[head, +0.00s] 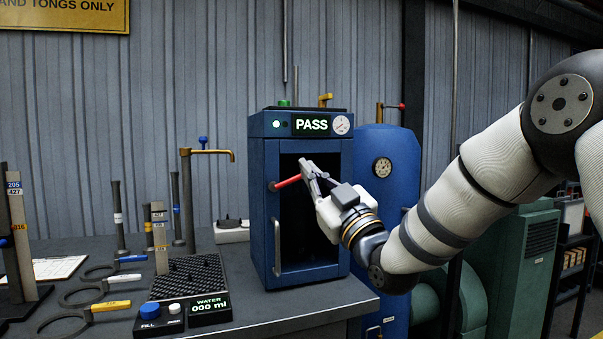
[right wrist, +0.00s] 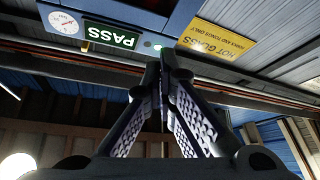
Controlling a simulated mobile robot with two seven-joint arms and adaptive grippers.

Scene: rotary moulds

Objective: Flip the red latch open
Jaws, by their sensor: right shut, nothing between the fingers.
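The red latch (head: 287,182) is a short red lever on the left side of the blue cabinet's front, tilted up to the right from its pivot. The blue cabinet (head: 263,215) has a dark front panel or opening; I cannot tell which. My right gripper (head: 307,170) is at the latch's right end, its fingers shut with nothing between them. I cannot tell whether it touches the latch. In the right wrist view, the shut fingers (right wrist: 165,75) point up toward the cabinet's PASS display (right wrist: 110,36); the latch does not show there. My left gripper is not in view.
A vertical handle (head: 277,248) is below the latch. A brass tap (head: 208,153), black grate (head: 186,277) and water readout (head: 210,306) stand left of the cabinet. Ring tongs (head: 85,315) lie on the bench. A blue tank (head: 398,160) stands behind my right arm.

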